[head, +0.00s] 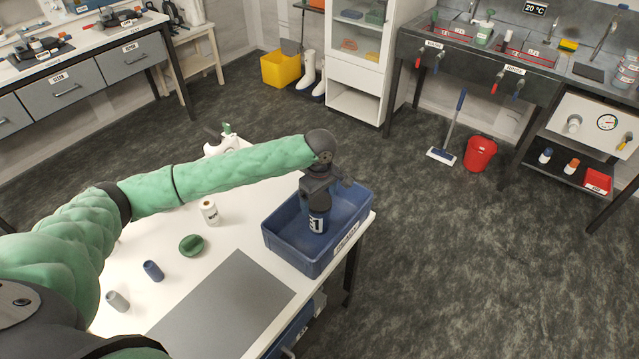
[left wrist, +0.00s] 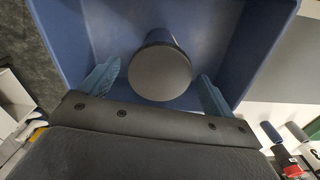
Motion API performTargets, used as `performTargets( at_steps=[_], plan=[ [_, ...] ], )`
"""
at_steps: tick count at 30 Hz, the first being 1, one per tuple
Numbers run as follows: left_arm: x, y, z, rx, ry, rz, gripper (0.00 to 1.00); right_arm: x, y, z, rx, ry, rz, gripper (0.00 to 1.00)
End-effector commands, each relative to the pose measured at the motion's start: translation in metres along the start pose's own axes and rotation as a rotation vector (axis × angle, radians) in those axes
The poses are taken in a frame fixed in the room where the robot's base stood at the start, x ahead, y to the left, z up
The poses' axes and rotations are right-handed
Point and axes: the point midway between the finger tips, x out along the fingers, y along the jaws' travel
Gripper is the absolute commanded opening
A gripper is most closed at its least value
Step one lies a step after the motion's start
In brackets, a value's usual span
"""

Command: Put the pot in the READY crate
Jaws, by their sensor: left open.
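The pot (head: 318,219) is a dark cylinder with a white label reading E1. It stands upright inside the blue crate (head: 292,252), whose front label is too small to read surely. My left gripper (head: 332,187) is over the crate, right above the pot. In the left wrist view the pot's round dark top (left wrist: 160,73) lies between the two blue fingers of the left gripper (left wrist: 155,88), with gaps on both sides. The fingers are open and apart from it. The crate's inner wall (left wrist: 65,40) surrounds the pot there. My right gripper is not in view.
On the white table (head: 145,235) are a white roll (head: 209,212), a green round piece (head: 191,245), a blue cylinder (head: 153,270), a grey cylinder (head: 117,301) and a grey mat (head: 222,310). The crate sits at the table's right edge, with open floor beyond.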

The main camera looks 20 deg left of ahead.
Motion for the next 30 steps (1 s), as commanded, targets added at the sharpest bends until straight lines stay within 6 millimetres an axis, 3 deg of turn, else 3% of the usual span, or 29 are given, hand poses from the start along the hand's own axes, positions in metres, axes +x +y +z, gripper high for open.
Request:
performTargets(
  at_steps=[1,3,15,21,30],
  plan=[
    [-0.006,0.000,0.000,0.001,0.001,0.003,0.89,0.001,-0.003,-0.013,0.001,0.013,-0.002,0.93],
    [-0.018,0.001,0.000,0.000,0.002,0.004,0.89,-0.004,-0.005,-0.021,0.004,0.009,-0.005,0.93],
    [-0.083,0.001,0.000,0.001,0.000,0.003,0.89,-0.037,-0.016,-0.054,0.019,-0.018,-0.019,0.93],
    [-0.098,0.000,0.000,0.001,0.001,0.001,0.89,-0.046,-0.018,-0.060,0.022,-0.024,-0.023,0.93],
    [-0.101,0.000,0.000,0.001,0.001,0.000,0.89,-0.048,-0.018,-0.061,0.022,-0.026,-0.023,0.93]
  ],
)
